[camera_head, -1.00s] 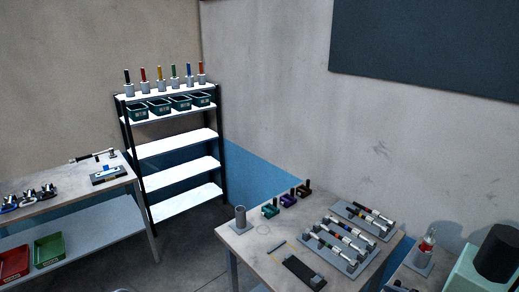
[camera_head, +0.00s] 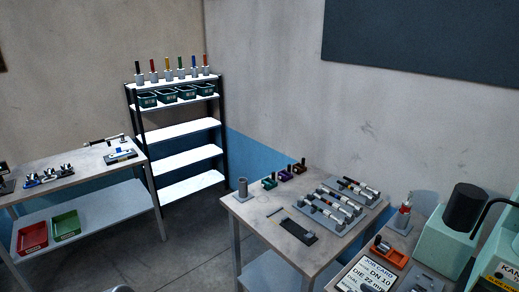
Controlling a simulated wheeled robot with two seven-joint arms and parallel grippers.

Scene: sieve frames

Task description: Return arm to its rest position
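Neither my arms nor my left and right grippers can be clearly made out in the head view. A small grey rounded shape shows at the bottom edge, and I cannot tell what it is. The middle table (camera_head: 240,208) holds racks of marked rods (camera_head: 338,208), a dark flat plate (camera_head: 298,232), a grey cup (camera_head: 242,188) and small green, purple and brown pieces (camera_head: 285,174).
A shelf rack (camera_head: 180,160) with dark green bins (camera_head: 165,95) stands at the back. A left bench (camera_head: 85,165) has red and green trays (camera_head: 65,224) below. At right are an orange tool (camera_head: 388,250), a job card (camera_head: 366,276) and a pale green machine (camera_head: 447,240). Floor between benches is clear.

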